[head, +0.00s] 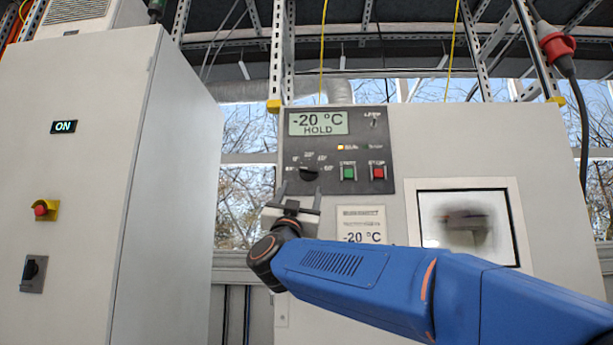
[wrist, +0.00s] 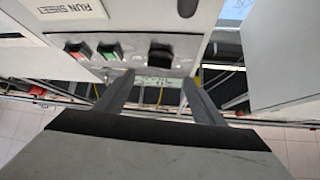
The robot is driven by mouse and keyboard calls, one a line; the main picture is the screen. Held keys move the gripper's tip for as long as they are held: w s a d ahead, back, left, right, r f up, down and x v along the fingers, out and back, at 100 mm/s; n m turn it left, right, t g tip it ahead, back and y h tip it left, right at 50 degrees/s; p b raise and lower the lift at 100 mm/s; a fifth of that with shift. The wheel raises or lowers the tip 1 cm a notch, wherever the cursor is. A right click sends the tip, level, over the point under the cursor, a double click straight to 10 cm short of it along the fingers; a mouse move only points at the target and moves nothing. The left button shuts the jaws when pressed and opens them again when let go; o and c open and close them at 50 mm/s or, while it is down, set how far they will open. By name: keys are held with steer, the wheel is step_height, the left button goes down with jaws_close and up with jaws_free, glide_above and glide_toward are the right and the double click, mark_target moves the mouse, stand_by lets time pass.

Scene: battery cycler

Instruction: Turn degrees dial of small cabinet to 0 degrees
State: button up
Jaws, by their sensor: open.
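The small cabinet (head: 450,135) stands at the right. Its dark control panel (head: 348,118) carries a display (head: 318,123) reading "-20 °C HOLD". Below the display is the black degrees dial (head: 309,174), with small marks around it. Its pointer is too small to read. The dial also shows in the wrist view (wrist: 160,55), ahead of the fingers and roughly between their lines. My gripper (head: 301,190) is open and empty just below the dial, and its fingers (wrist: 157,78) look apart from the knob.
Right of the dial are a green button (head: 348,171) and a red button (head: 378,171). A "-20 °C" label (head: 361,226) and a window (head: 466,228) sit lower on the cabinet. A large cabinet (head: 85,150) with an "ON" sign stands at the left, across a gap.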

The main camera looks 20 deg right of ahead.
mark_target(306, 171)
steer(key=x, duration=1)
steer(key=c, duration=0.9)
steer(key=shift+m+h, duration=0.4)
steer(key=m+g+h, duration=0.1)
steer(key=m+g, duration=0.1)
steer(key=m+g+h, duration=0.2)
steer(key=m, duration=0.1)
steer(key=m+g+h, duration=0.1)
steer(key=m+g, duration=0.1)
steer(key=m, duration=0.1)
steer(key=shift+w+a+r+h, duration=0.15)
steer(key=shift+a+h, duration=0.25)
steer(key=shift+a+r+m+g+h, duration=0.1)
steer(key=shift+m+g+h, duration=0.2)
steer(key=shift+m+g, duration=0.9)
steer(key=shift+a+r+m+g+h, duration=0.1)
steer(key=shift+m+g+h, duration=0.2)
steer(key=shift+m+g, duration=0.85)
steer(key=shift+m, duration=0.55)
